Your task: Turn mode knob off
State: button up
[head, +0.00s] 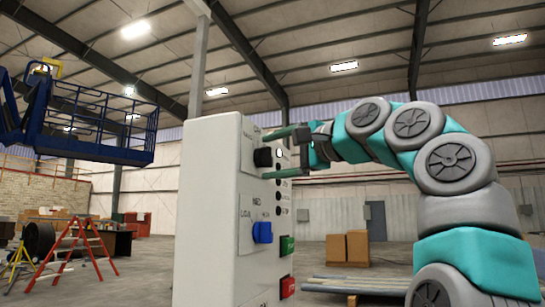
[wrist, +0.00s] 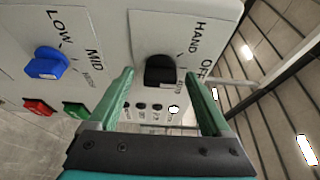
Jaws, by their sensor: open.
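The black mode knob (wrist: 160,76) is on the white control box, with HAND, OFF and a partly hidden third label around it in the wrist view. In the head view the knob (head: 263,157) shows from the side. Which mark it points to is unclear. My gripper (wrist: 160,73) is open, its two green fingers on either side of the knob with gaps showing in the wrist view. In the head view my gripper (head: 272,154) has one finger above the knob and one below. Whether the fingertips reach past the knob's face is hard to tell.
A blue knob (head: 262,232) marked LOW and MID sits lower on the white control box (head: 209,215). Below it are a green button (head: 287,245) and a red button (head: 287,287). A column of small round indicators (head: 278,182) is beside the mode knob.

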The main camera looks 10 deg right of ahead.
jog(key=v, duration=0.7)
jog(key=shift+d, duration=0.2)
jog(key=shift+s, duration=0.2)
